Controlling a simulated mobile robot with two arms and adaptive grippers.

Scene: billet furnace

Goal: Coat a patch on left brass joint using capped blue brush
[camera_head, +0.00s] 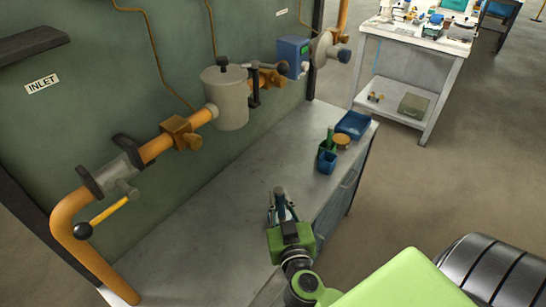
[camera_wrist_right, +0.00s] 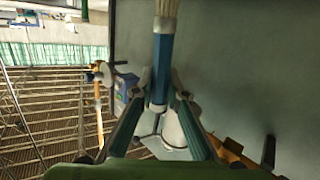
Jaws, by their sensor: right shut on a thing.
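The left brass joint (camera_head: 181,132) sits on the orange pipe, left of a grey cylinder on the green wall. Another brass joint (camera_head: 268,80) is to the right of that cylinder. My right gripper (camera_head: 281,205) is above the grey counter, apart from the pipe. It is shut on the blue brush (camera_wrist_right: 162,60), whose blue handle stands between the fingers in the right wrist view. Pale bristles (camera_wrist_right: 167,8) show bare at the top edge of that view, with no cap over them. My left gripper is not in view.
A green bottle (camera_head: 327,143), a blue cup (camera_head: 326,162), an amber round container (camera_head: 341,141) and a blue tray (camera_head: 353,124) stand on the counter's right end. A yellow lever with a black knob (camera_head: 83,230) juts out at left. The counter (camera_head: 215,210) is clear below the pipe.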

